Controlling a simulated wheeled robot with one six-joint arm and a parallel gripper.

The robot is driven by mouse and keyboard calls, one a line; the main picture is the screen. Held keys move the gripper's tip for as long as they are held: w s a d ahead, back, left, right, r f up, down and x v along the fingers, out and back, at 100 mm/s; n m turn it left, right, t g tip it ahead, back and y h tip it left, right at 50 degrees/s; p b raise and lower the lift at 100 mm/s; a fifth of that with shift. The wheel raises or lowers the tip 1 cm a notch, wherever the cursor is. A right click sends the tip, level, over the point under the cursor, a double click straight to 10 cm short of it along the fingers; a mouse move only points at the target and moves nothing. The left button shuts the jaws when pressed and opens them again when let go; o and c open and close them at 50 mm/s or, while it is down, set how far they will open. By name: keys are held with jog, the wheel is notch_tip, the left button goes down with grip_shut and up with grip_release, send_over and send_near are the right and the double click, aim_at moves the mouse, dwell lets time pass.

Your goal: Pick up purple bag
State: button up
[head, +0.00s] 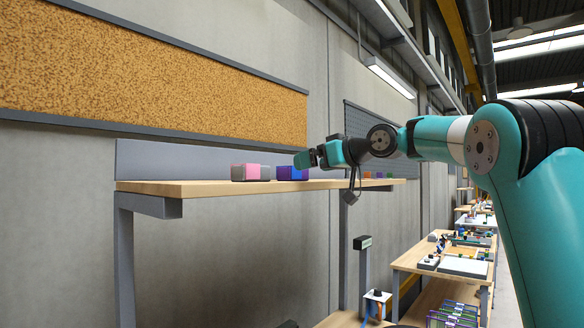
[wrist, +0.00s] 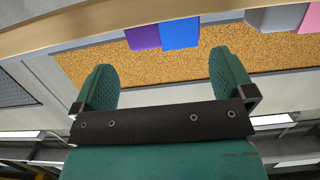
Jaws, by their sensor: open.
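The purple bag (head: 299,173) lies on the wooden shelf, right beside a blue block (head: 281,172). In the wrist view, which looks upside down, the purple bag (wrist: 143,37) is at the top next to the blue block (wrist: 180,34). My gripper (head: 303,159) is at the shelf's height, close to the bag and slightly above it in the head view. In the wrist view, my gripper (wrist: 163,62) has its two green fingers wide apart with nothing between them. The bag lies beyond the fingertips, and I see no contact.
The wooden shelf (head: 200,188) has a grey back panel (head: 180,160). A pink and grey item (head: 250,172) lies left of the blue block. Small coloured items (head: 379,175) lie farther right. A cork board (head: 150,75) hangs on the wall. Other tables stand at lower right.

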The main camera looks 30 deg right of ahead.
aim_at(293, 168)
jog(key=shift+x, duration=0.75)
jog(key=p+x, duration=0.1)
jog(key=x, duration=0.1)
jog(key=p+x, duration=0.2)
jog(key=shift+a+r+p, duration=0.1)
jog(key=shift+a+p, duration=0.2)
jog(key=shift+w+a+f, duration=0.15)
jog(key=shift+w+f, duration=0.1)
jog(key=shift+w, duration=0.25)
jog(key=c, duration=0.7)
jog(key=shift+c, duration=0.2)
